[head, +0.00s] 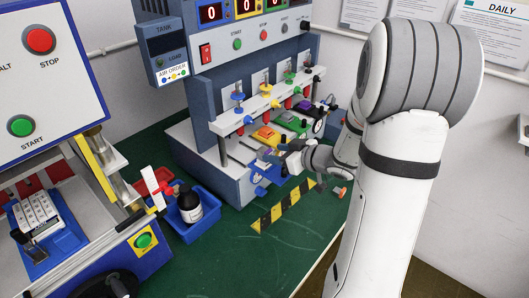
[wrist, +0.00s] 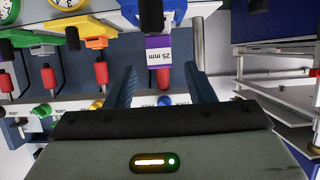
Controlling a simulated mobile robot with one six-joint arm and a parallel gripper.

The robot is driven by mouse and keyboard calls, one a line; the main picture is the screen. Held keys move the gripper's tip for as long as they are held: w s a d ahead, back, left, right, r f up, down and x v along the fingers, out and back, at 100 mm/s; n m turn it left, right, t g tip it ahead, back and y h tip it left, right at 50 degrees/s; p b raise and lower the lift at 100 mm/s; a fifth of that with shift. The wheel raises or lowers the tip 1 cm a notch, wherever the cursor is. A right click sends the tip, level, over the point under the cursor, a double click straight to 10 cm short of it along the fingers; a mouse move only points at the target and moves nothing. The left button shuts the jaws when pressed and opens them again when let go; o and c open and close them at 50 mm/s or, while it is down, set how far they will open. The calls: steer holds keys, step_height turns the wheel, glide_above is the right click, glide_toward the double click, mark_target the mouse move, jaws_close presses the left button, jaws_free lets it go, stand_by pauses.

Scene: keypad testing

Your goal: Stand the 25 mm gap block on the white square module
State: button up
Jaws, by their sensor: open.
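The 25 mm gap block (wrist: 158,58) shows in the wrist view as a purple block with a white label reading "25 mm", upside down in the picture. My gripper (wrist: 159,75) is open, with one dark blue finger on each side of the block in the picture. I cannot tell how far the block lies between the fingers in depth. In the head view my gripper (head: 290,155) is at the front of the grey-blue test bench, and I cannot make out the block there. I cannot pick out the white square module with certainty in either view.
The bench (head: 207,148) has a row of coloured clamps, including a yellow one (head: 265,134). Red plungers (wrist: 101,73) hang close beside my gripper. A blue bin (head: 184,215) with a dark bottle stands left. A striped strip (head: 283,206) lies on the green table (head: 235,260), clear in front.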

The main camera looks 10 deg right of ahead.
steer(key=s+d+r+m+g+h, duration=0.2)
steer(key=s+d+r+m+h, duration=0.5)
steer(key=h, duration=0.4)
steer(key=s+a+g+y, duration=0.1)
steer(key=s+a+g, duration=0.2)
steer(key=s+a, duration=0.2)
steer(key=s+a+g+y, duration=0.2)
steer(key=s+a, duration=0.4)
steer(key=s, duration=0.6)
steer(key=shift+f+g, duration=0.15)
steer(key=shift+g, duration=0.35)
steer(key=shift+s+d, duration=0.1)
